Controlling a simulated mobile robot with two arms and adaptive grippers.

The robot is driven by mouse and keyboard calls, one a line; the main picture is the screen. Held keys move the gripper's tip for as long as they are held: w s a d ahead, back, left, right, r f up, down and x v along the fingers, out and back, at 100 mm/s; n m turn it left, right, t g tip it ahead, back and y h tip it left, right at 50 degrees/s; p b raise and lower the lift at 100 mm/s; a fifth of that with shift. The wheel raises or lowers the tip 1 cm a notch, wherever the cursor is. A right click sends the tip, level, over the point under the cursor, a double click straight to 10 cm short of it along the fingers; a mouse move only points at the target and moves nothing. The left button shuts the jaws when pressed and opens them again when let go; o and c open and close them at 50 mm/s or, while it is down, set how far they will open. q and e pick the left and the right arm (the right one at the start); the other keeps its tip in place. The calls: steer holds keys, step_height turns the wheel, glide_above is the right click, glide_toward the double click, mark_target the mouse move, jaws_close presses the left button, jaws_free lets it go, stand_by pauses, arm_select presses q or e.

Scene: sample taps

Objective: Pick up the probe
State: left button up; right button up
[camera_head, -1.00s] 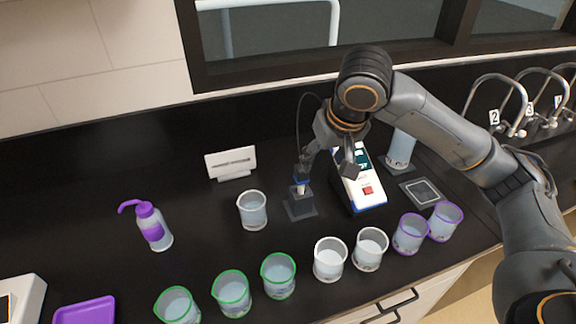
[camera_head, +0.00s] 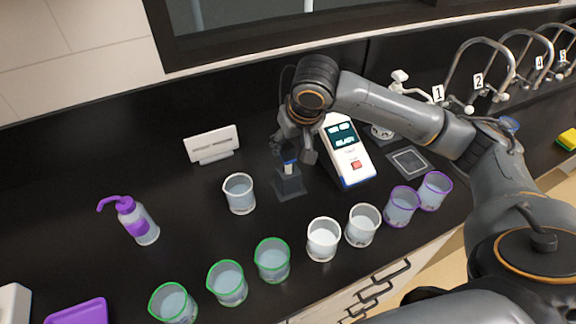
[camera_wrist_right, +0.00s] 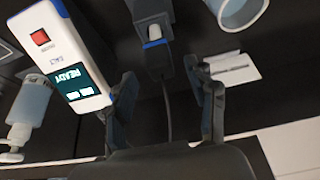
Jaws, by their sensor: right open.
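The probe (camera_head: 289,165) has a blue band and a pale body and stands upright in a dark holder (camera_head: 290,188), left of the white meter (camera_head: 347,150). My right gripper (camera_head: 294,150) is open at the top of the probe, one finger to each side in the head view. In the right wrist view the probe (camera_wrist_right: 155,44) and its dark cable lie in line with the gap of the open right gripper (camera_wrist_right: 164,85). No contact with the fingers is visible. The meter (camera_wrist_right: 70,55) there reads READY. My left gripper is not in view.
A beaker (camera_head: 240,194) stands left of the holder, with a white sign (camera_head: 212,145) behind it. A row of green-, white- and purple-rimmed beakers lines the front. A purple-topped wash bottle (camera_head: 136,220) stands left. Numbered taps (camera_head: 478,75) stand at right.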

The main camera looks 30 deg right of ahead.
mark_target(290, 148)
steer(key=p+x, duration=0.1)
steer(key=x, duration=0.4)
steer(key=shift+s, duration=0.15)
steer(key=c, duration=1.2)
